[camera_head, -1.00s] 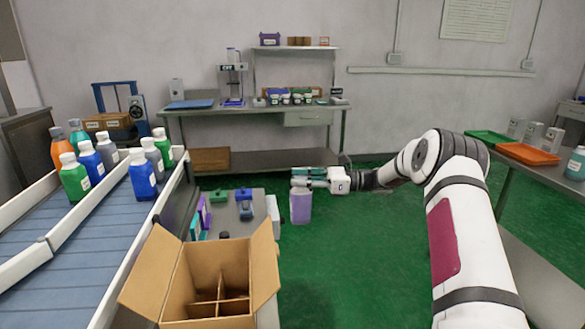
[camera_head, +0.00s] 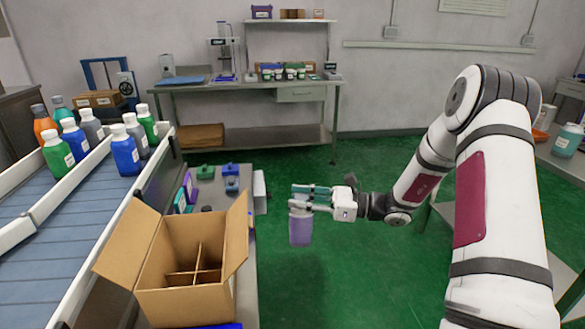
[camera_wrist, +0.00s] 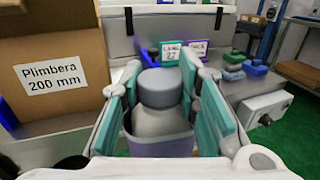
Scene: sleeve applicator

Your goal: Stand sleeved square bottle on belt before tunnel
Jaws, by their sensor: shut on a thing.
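My gripper (camera_head: 310,197) is shut on a bottle with a purple sleeve (camera_head: 300,230) and holds it upright, or nearly so, in the air over the green floor, right of the small table. In the wrist view the bottle shows a grey cap (camera_wrist: 160,87) and pale grey shoulder between the teal finger pads, with the purple sleeve (camera_wrist: 160,147) below. The blue-grey belt (camera_head: 70,235) runs along the left between white rails, well apart from the held bottle. I cannot make out a tunnel.
Several capped bottles, including a blue one (camera_head: 125,153), stand at the belt's far part. An open cardboard box (camera_head: 165,300) with dividers stands between belt and gripper. Small blocks, including a blue one (camera_head: 231,184), lie on the grey table behind it. Open floor surrounds the bottle.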

